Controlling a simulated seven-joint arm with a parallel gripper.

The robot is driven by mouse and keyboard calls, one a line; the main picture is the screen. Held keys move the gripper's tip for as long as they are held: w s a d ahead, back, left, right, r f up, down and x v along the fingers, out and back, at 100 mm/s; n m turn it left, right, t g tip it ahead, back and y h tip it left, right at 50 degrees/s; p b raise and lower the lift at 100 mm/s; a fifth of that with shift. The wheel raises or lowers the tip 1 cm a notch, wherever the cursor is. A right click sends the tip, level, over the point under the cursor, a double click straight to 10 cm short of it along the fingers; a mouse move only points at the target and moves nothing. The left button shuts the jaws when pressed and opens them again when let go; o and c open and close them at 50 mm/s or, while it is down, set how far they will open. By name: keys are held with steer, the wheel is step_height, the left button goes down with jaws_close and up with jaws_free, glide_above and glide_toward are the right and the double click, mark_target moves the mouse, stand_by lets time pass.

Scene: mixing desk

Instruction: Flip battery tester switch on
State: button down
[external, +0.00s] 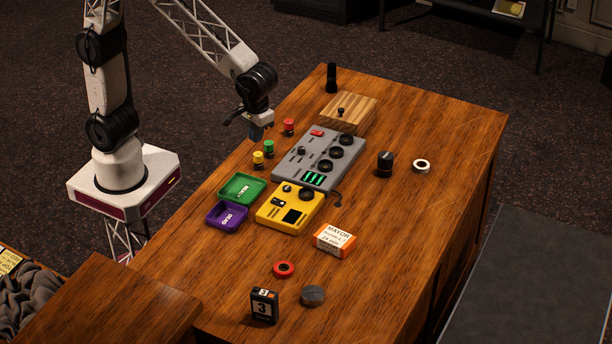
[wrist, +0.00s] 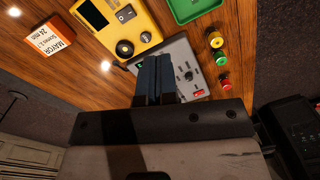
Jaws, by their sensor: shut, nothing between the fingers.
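The yellow box (external: 290,208), which looks like the battery tester, sits on the wooden desk beside the grey console (external: 318,155). It has a dark screen, knobs and a small black-and-white rocker switch (wrist: 126,14); the box also shows at the top of the wrist view (wrist: 140,20). I cannot tell the switch's position. My gripper (external: 257,133) is shut and empty, above the desk's left edge, to the left of the grey console and apart from the yellow box. In the wrist view its fingers (wrist: 155,72) cover part of the grey console.
A green tray (external: 225,183) and a purple tray (external: 214,216) lie left of the yellow box. Small red (external: 288,126), green (external: 269,148) and yellow (external: 258,160) cylinders stand beside the console. An orange-and-white box (external: 334,240) lies right of the yellow box. The right desk side is mostly clear.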

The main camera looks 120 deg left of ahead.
mark_target(277, 201)
steer(key=w+f+n, duration=0.3)
steer(key=w+f, duration=0.2)
steer(key=w, duration=0.2)
steer(key=shift+w+d+f+n+g, duration=0.2)
steer(key=shift+w+d+n+g, duration=0.1)
steer(key=shift+d+n+g, duration=0.1)
steer(key=shift+f, duration=0.1)
steer(key=f, duration=0.4)
steer(key=s+f, duration=0.1)
steer(key=f, duration=0.8)
steer(key=shift+s+f, duration=0.35)
steer(key=shift+s, duration=0.05)
steer(key=shift+f, duration=0.2)
steer(key=shift+w+r, duration=0.1)
steer(key=shift+w, duration=0.1)
steer(key=shift+w+r, duration=0.25)
steer(key=shift+w, duration=0.25)
steer(key=shift+r, duration=0.15)
stand_by(0.5)
step_height(277, 201, up, 14)
steer(key=s, duration=0.1)
steer(key=shift+s+f, duration=0.2)
steer(key=shift+s, duration=0.15)
stand_by(0.4)
